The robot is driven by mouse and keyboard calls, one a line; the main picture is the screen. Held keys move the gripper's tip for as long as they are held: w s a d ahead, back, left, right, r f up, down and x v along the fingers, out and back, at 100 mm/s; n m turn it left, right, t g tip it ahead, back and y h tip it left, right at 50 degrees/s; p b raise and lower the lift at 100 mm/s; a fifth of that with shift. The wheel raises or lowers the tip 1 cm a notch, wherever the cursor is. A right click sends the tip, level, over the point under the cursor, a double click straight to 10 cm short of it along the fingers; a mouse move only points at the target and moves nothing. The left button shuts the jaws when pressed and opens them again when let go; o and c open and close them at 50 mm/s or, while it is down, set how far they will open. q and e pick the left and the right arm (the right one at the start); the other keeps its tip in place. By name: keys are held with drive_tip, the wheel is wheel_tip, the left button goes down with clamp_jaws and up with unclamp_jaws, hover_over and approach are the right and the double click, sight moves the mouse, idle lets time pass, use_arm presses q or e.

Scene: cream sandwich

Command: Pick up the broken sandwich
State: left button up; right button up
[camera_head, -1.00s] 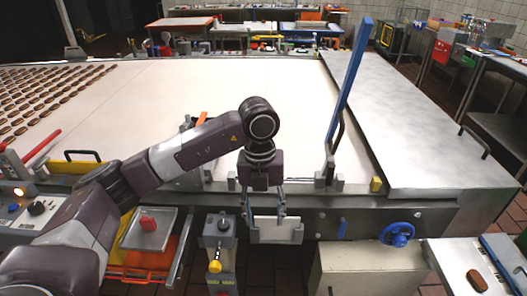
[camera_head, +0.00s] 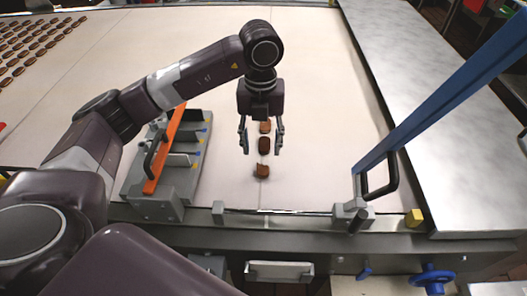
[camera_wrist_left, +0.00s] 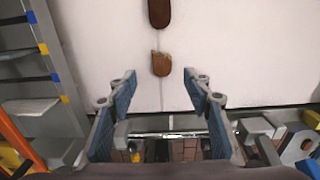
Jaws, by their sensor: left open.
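The broken sandwich (camera_head: 262,171) is a small brown piece with a jagged, bitten-looking edge, lying on the white belt near its front edge. It also shows in the left wrist view (camera_wrist_left: 161,64), just beyond the fingertips, with pale filling at the broken edge. My left gripper (camera_head: 262,151) points down over the belt. Its fingers are spread and empty, and the sandwich is roughly in line with the gap between them. In the left wrist view my gripper (camera_wrist_left: 160,80) has its blue-padded fingers apart, with nothing between them. My right gripper is out of view.
A grey bracketed guide with an orange bar (camera_head: 165,148) stands left. A blue lever (camera_head: 440,90) rises right, beside a metal side table (camera_head: 430,100). Rows of sandwiches (camera_head: 40,40) lie far left.

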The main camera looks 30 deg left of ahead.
sight(263, 169)
use_arm(q)
wheel_tip(263, 169, down, 2)
drive_tip(key=shift+s+d+f+p, duration=0.1)
drive_tip(key=shift+s+f+p, duration=0.1)
drive_tip(key=shift+p, duration=0.25)
drive_tip(key=f+p, duration=0.1)
drive_tip(key=f, duration=0.1)
drive_tip(key=f+p, duration=0.1)
drive_tip(key=f, duration=0.1)
drive_tip(key=shift+w+d+f, duration=0.1)
drive_tip(key=shift+d+f, duration=0.1)
drive_tip(key=shift+f, duration=0.4)
drive_tip(key=shift+c, duration=1.9)
drive_tip(key=c, duration=0.5)
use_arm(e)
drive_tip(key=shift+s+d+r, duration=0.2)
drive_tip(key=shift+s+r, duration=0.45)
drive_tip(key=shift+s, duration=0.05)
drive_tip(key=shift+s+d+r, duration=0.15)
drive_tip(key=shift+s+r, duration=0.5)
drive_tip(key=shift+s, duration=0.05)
